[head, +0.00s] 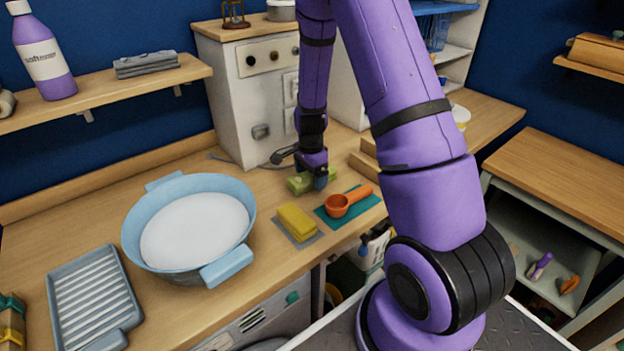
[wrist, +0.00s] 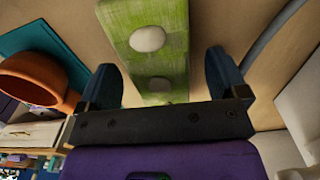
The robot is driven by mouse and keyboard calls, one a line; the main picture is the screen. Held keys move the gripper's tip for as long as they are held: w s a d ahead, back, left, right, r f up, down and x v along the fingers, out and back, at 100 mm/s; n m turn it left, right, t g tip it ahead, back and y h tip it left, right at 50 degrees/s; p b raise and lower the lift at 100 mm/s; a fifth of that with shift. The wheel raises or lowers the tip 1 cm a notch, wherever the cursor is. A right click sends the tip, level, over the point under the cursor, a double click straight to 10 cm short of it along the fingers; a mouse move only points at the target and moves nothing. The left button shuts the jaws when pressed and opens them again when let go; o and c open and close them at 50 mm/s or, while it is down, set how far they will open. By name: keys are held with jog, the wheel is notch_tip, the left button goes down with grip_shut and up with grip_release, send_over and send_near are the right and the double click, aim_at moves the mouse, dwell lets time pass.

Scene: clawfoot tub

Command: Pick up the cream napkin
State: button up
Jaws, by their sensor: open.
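I cannot make out a cream napkin in either view. My gripper (head: 313,178) is low over the wooden counter, in front of the white appliance. In the wrist view its two blue fingers (wrist: 164,70) are apart. A green block (head: 301,183) with white round spots lies under the gripper. In the wrist view the block (wrist: 147,75) shows between the fingers, and I cannot tell if either finger touches it. The gripper hides part of the block and of the counter beneath it in the head view.
An orange scoop (head: 347,201) lies on a teal cloth (head: 325,219) at the right. A yellow sponge (head: 296,221) sits on a grey cloth (head: 308,241). A blue basin (head: 136,226) and a grey drainer (head: 95,300) stand at left. The white appliance (head: 258,100) rises behind.

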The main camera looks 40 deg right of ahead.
jog(key=shift+f, duration=0.55)
jog(key=c, duration=1)
jog(key=shift+r, duration=0.15)
